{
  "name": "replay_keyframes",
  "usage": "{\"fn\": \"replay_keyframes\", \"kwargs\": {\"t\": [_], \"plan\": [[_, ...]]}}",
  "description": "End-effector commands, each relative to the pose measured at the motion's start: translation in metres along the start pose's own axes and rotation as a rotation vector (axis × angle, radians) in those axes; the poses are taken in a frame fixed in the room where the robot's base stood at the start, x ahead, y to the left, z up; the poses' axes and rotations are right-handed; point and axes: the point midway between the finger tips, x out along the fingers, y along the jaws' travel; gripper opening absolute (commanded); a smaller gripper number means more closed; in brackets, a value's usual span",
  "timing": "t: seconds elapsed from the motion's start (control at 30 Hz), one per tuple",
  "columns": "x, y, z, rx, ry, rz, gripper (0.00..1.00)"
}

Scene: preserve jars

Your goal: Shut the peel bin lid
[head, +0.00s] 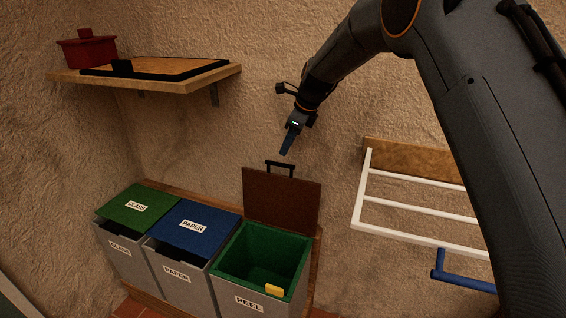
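The peel bin (255,299) is a grey bin with a green inside, labelled PEEL, at the lower middle of the head view. Its brown lid (281,199) stands raised, upright against the wall side, with a black handle (280,165) on its top edge. A small yellow piece (274,290) is at the bin's front rim. My gripper (287,146) is above the lid's handle in the picture and appears apart from it. Its fingers show as one dark blue shape, so I cannot see whether they are open.
Left of the peel bin stand the paper bin with a blue lid (203,233) and the glass bin with a green lid (132,213). A wooden shelf (223,76) with a red pot (87,49) is upper left. A white rail rack (410,233) is on the right wall.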

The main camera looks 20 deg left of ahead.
Motion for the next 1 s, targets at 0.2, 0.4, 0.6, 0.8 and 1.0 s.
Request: {"fn": "replay_keyframes", "kwargs": {"t": [0.2,0.4,0.6,0.8,1.0], "plan": [[0.021,-0.001,-0.002,0.002,0.002,0.001,0.31],[0.051,0.000,-0.002,0.002,0.001,0.001,0.31],[0.071,0.000,0.000,0.000,0.000,0.000,0.31],[0.078,0.001,0.000,-0.001,0.000,0.001,0.31],[0.078,0.000,0.000,-0.001,0.000,0.000,0.31]]}}
